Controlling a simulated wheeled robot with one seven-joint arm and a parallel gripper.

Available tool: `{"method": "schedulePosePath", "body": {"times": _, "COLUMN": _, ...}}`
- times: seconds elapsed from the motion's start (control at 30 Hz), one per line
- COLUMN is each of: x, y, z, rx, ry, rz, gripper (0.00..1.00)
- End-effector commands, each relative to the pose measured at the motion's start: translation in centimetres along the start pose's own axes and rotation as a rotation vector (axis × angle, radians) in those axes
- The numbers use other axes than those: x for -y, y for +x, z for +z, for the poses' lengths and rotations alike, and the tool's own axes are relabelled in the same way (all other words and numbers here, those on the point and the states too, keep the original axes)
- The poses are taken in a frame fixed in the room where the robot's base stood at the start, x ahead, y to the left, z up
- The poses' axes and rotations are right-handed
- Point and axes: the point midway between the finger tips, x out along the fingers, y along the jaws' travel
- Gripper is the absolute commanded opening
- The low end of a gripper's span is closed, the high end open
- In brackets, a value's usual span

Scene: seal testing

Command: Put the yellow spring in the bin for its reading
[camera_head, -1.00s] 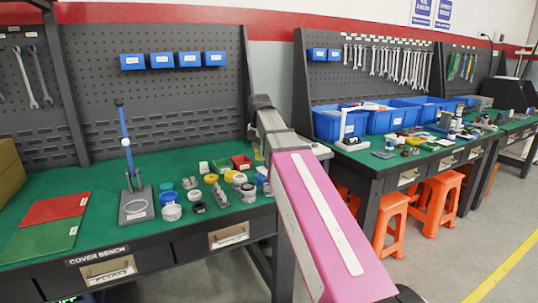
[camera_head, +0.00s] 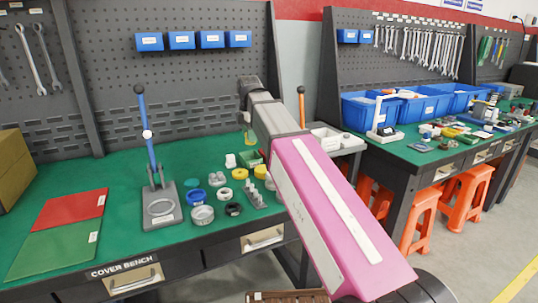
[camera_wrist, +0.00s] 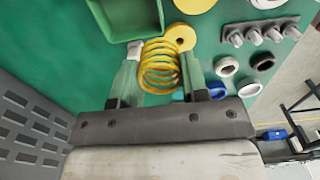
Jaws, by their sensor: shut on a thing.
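The yellow spring (camera_wrist: 158,68) sits between the two fingers of my gripper (camera_wrist: 160,80) in the wrist view, and the gripper is shut on it. It hangs over the green bench top. A green bin (camera_wrist: 122,22) shows just beyond the spring, at the top of the wrist view. In the head view my gripper (camera_head: 250,120) is at the far end of my pink arm, above the back of the bench, with a small yellow patch below it. The green bin (camera_head: 250,158) also shows there, close to my arm. No reading is legible.
A lever press (camera_head: 160,205) with a blue handle stands on the cover bench. Red (camera_head: 70,211) and green (camera_head: 50,252) mats lie at left. Rings and fittings (camera_head: 202,214) crowd the bench near my arm. Blue bins (camera_head: 365,112) and orange stools (camera_head: 465,195) are at right.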

Motion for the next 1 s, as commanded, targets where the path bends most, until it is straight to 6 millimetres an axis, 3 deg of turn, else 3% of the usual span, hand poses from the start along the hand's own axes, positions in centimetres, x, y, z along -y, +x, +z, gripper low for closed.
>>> {"method": "schedulePosePath", "body": {"times": 0.5, "x": -3.9, "y": 5.7, "z": 8.7, "rx": 0.0, "ry": 0.002, "rz": -0.002, "gripper": 0.14}}
{"method": "schedulePosePath", "body": {"times": 0.83, "x": -4.4, "y": 7.3, "z": 10.2, "rx": 0.0, "ry": 0.0, "rz": -0.001, "gripper": 0.14}}
{"method": "schedulePosePath", "body": {"times": 1.0, "x": -4.3, "y": 9.4, "z": 10.2, "rx": 0.0, "ry": 0.0, "rz": -0.002, "gripper": 0.14}}
